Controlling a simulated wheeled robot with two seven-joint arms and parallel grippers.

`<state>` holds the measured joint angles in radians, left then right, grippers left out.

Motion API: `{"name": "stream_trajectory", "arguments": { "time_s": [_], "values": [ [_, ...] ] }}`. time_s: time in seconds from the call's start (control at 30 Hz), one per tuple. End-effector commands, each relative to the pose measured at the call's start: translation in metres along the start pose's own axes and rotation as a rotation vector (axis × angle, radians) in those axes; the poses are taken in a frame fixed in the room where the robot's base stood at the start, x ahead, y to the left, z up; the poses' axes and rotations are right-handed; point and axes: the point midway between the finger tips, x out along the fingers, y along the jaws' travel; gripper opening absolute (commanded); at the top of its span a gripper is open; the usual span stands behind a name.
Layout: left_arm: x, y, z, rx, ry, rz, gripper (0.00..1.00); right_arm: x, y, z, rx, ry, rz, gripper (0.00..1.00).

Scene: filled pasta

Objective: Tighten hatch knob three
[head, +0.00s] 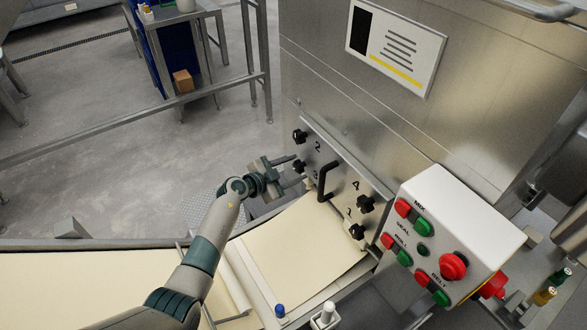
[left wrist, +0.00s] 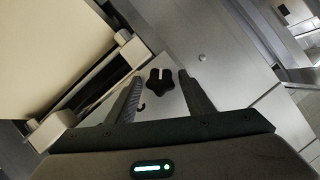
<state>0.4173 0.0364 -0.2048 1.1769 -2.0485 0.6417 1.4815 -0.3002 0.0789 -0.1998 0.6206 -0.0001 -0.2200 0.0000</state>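The hatch plate (head: 338,180) on the steel machine carries black lobed knobs marked 1 to 4 and a black handle (head: 323,183). Knob three (head: 299,166) is at the plate's lower left, partly hidden by my left gripper (head: 291,163). That gripper points at it from the left. In the left wrist view a black knob (left wrist: 160,82), which looks like knob three, shows between the two spread fingers (left wrist: 160,80) with a gap on either side. The gripper is open and empty. My right gripper is out of view.
Knob two (head: 299,136) is just above knob three. Knobs four (head: 365,204) and one (head: 357,231) are across the handle. A pale dough sheet (head: 305,250) lies below the hatch. A button box (head: 455,235) stands at the right.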

Motion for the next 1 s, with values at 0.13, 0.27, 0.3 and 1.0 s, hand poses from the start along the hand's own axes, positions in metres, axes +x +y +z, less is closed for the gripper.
{"name": "stream_trajectory", "arguments": {
  "time_s": [0.13, 0.27, 0.3, 1.0],
  "values": [
    [0.000, 0.000, 0.000, 0.000, 0.000, 0.000, 0.53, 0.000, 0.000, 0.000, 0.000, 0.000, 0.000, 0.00],
    [0.000, -0.001, 0.000, 0.000, 0.000, -0.001, 0.53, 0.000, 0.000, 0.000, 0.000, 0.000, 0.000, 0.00],
    [0.000, -0.001, 0.000, 0.000, 0.000, -0.001, 0.53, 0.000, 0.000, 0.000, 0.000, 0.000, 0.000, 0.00],
    [-0.054, -0.003, -0.004, -0.001, -0.002, -0.001, 0.53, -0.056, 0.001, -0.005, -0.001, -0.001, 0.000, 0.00]
  ]
}}
